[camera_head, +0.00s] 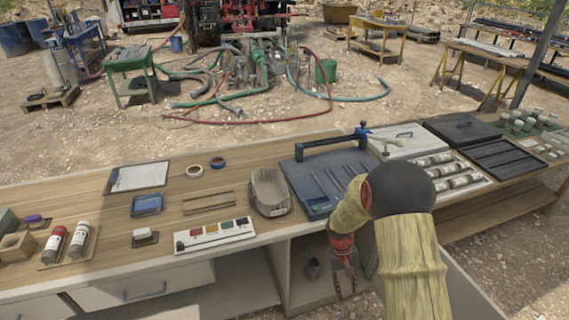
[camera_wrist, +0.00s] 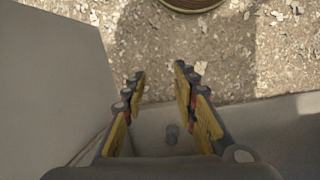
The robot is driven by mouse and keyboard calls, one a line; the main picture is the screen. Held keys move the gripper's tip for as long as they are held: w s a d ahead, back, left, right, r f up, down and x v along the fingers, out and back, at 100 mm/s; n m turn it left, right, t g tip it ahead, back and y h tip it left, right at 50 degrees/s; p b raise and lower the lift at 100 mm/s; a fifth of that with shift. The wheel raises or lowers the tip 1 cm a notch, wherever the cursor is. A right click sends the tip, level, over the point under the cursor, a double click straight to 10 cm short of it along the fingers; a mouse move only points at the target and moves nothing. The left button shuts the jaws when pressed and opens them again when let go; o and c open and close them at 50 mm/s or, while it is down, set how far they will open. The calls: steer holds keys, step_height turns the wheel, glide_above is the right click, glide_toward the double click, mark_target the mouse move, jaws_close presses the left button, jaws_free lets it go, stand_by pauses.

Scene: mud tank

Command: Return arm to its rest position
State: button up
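My gripper (camera_head: 345,288) hangs pointing down at the front of the wooden bench, by the open cupboard under the worktop. My arm, in a straw-coloured cover, bends over from the lower right in the head view. In the wrist view my gripper (camera_wrist: 160,88) is open, its two yellow-padded fingers apart with nothing between them.
The bench worktop (camera_head: 100,233) holds a grey bin (camera_head: 269,192), a blue tray (camera_head: 318,182), a colour-chip card (camera_head: 213,234) and spray cans (camera_head: 79,240). A cupboard door panel (camera_head: 462,290) stands right of my arm. Gravelly ground lies beyond the bench.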

steer(key=s+r+t, duration=0.2)
steer(key=s+r, duration=0.6)
steer(key=r, duration=0.5)
steer(key=s+a+r+m+t+y, duration=0.1)
steer(key=s+r+t, duration=0.2)
steer(key=s+r, duration=0.5)
steer(key=s+a+r+t+y, duration=0.1)
steer(key=s+r+t, duration=0.2)
steer(key=s+r, duration=0.5)
step_height(320, 180, up, 10)
steer(key=shift+r+m, duration=0.2)
steer(key=shift+m, duration=0.1)
steer(key=shift+a, duration=0.15)
